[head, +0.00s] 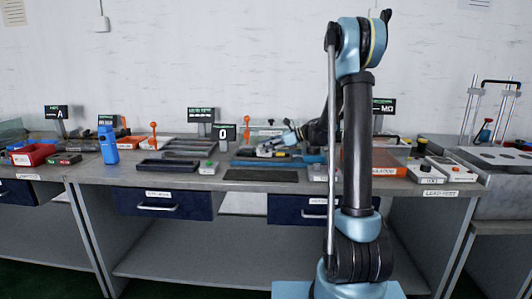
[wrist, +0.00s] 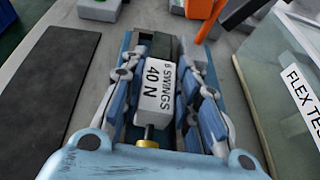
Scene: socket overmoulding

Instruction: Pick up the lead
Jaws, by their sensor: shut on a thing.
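My gripper (head: 270,150) is low over the bench, at a blue fixture (head: 250,162) right of the middle. In the wrist view my gripper's fingers (wrist: 160,62) lie on both sides of a pale grey block (wrist: 158,88) marked "SWINGS 40 N". A brass knob (wrist: 148,144) on a thin rod shows at the block's near end, and a dark piece (wrist: 160,45) at its far end. The jaws look closed in on the block. I cannot make out a lead clearly in either view; the fingers may hide part of it.
A dark flat mat (wrist: 48,85) lies left of the fixture. A clear panel labelled "FLEX TES" (wrist: 285,75) stands close on the right. An orange upright (wrist: 212,18) stands beyond. A blue bottle (head: 108,146), dark trays (head: 168,167) and an orange box (head: 375,162) share the bench.

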